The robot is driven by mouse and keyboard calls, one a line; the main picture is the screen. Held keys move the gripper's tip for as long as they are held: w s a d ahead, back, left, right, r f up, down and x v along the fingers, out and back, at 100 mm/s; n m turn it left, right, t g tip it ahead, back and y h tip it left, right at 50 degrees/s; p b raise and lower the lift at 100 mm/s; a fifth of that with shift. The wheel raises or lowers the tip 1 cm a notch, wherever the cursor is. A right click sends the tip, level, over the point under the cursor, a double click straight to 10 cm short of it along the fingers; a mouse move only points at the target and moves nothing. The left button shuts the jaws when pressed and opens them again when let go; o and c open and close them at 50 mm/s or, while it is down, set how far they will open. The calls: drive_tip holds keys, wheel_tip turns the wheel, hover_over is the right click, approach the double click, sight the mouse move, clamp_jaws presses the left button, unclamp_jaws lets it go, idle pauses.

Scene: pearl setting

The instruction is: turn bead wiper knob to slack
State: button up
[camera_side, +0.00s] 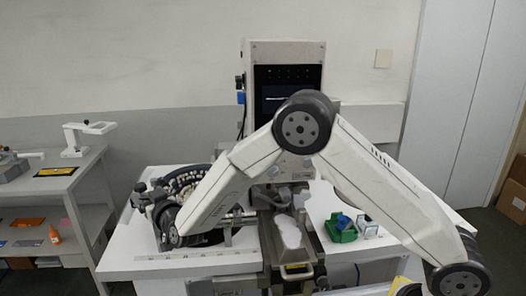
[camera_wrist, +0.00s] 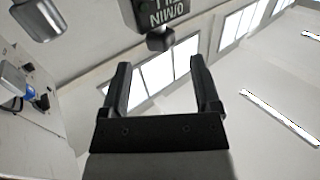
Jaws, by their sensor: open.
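In the wrist view my gripper (camera_wrist: 160,66) has its two black fingers spread apart, with nothing between them. Just beyond the fingertips, near the top middle, is a small dark knob-like block (camera_wrist: 160,40), apart from both fingers. A dark plate (camera_wrist: 168,12) with pale lettering, seen inverted, is above it and cut by the frame edge. I cannot tell for sure that this block is the bead wiper knob, or its setting. In the side view a round bowl (camera_side: 186,182) with pale beads is partly hidden behind my arm; the gripper's fingers cannot be made out there.
A tall pale machine with a dark screen (camera_side: 275,76) stands behind my arm. A green bin (camera_side: 340,232) with blue pieces sits on the white bench (camera_side: 440,226) at the right. A side table (camera_side: 50,180) stands at the left. The wrist view faces windows (camera_wrist: 240,30) and pale ceiling.

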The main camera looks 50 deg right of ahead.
sight(137, 185)
drive_tip(key=shift+w, duration=0.1)
drive_tip(key=shift+w+d, duration=0.2)
drive_tip(key=shift+w, duration=1.05)
drive_tip(key=shift+w+d, duration=0.2)
drive_tip(key=shift+w, duration=1)
drive_tip(key=shift+w+d, duration=0.2)
drive_tip(key=shift+w, duration=1.05)
clamp_jaws()
drive_tip(key=shift+w+a+r+n+y, duration=0.1)
drive_tip(key=shift+n+y, duration=0.5)
drive_tip(key=shift+y, duration=0.35)
drive_tip(key=shift+a+n+y, duration=0.1)
drive_tip(key=shift+n+y, duration=0.5)
drive_tip(key=shift+y, duration=0.35)
drive_tip(key=shift+n+y, duration=0.4)
drive_tip(key=shift+y, duration=0.2)
